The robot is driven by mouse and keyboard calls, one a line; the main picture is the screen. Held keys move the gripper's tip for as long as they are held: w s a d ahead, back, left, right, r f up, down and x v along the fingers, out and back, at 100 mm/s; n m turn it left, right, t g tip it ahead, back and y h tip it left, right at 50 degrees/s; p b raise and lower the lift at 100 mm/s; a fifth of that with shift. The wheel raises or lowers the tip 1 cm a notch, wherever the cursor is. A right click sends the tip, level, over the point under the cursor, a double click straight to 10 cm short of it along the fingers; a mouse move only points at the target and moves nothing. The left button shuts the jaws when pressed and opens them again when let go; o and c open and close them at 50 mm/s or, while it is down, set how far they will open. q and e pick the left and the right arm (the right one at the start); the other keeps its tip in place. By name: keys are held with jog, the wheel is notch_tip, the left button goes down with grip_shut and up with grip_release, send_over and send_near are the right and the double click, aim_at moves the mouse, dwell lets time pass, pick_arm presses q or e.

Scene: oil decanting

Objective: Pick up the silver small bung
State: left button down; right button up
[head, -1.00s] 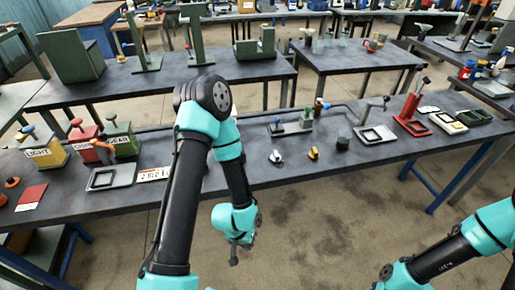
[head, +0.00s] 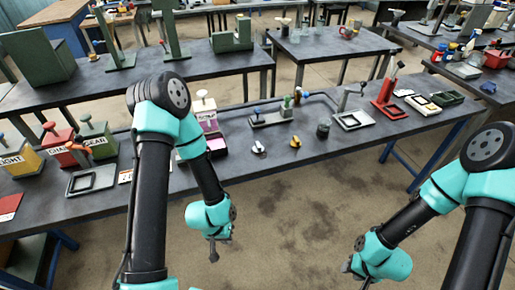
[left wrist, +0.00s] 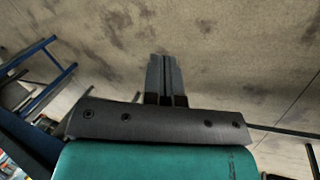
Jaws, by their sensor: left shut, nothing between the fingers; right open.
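A small silver piece (head: 258,147), which looks like the silver small bung, lies on the dark workbench (head: 330,160) near its front edge. A similar yellow piece (head: 295,142) lies just right of it. My left gripper (head: 213,254) hangs over the floor in front of the bench, below and left of the silver piece. Its fingers are together and empty, as the left wrist view (left wrist: 163,75) shows. My right gripper (head: 346,268) is open and empty over the floor, well below and right of the silver piece, at the end of the turquoise arm.
A red lever device (head: 387,100) is farther right. Floor in front is clear.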

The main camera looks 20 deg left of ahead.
pick_arm(q)
jog(key=c, duration=1.8)
grip_release()
jog(key=o, duration=1.3)
jog(key=shift+w, duration=0.1)
